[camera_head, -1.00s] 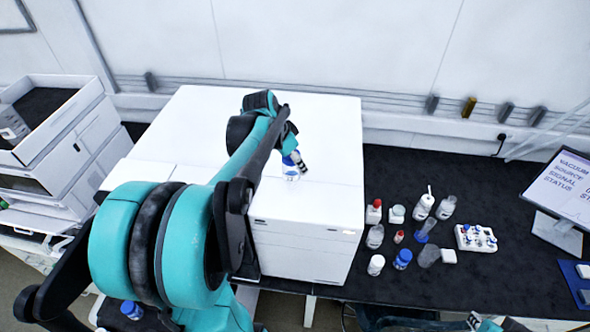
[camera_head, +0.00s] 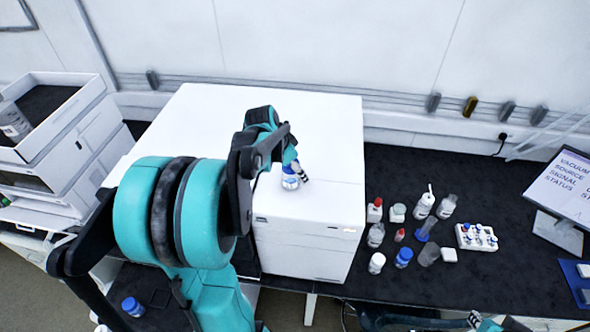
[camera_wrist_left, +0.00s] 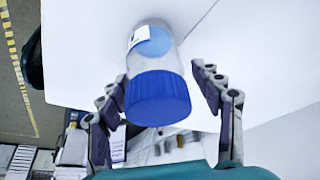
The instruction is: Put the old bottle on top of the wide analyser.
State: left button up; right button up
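The old bottle, a clear bottle with a blue cap and pale label (camera_head: 289,184), is on the white top of the wide analyser (camera_head: 225,125), near its front edge. In the left wrist view the bottle (camera_wrist_left: 157,95) shows cap towards me, with its base against the white surface. My left gripper (camera_head: 299,172) is at the bottle. In the left wrist view its fingers (camera_wrist_left: 160,76) stand on either side of the bottle, with a gap on the right; it looks open. My right gripper (camera_head: 474,320) is only partly in view at the bottom edge, its fingers unclear.
Several small bottles and a white rack (camera_head: 476,237) with coloured caps stand on the dark bench (camera_head: 420,290) right of the analyser. A sign (camera_head: 565,185) stands at the far right. White stacked units (camera_head: 60,150) are at the left. The analyser top behind the bottle is clear.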

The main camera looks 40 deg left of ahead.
aim_at(283, 175)
pick_arm(q)
jog(key=shift+r, duration=0.15)
jog(key=shift+s+r, duration=0.1)
jog(key=shift+r, duration=0.15)
jog(key=v, duration=1.1)
jog(key=s+d+f+n+t, duration=0.1)
jog(key=s+d+f, duration=0.2)
jog(key=d, duration=0.8)
jog(key=s+d+f+n+t+y, duration=0.1)
jog(key=s+d+f+n+t, duration=0.1)
jog(key=s+d, duration=0.4)
jog(key=d+f, duration=0.1)
jog(key=d, duration=0.4)
jog(key=shift+d+f, duration=0.25)
jog(key=shift+d, duration=0.1)
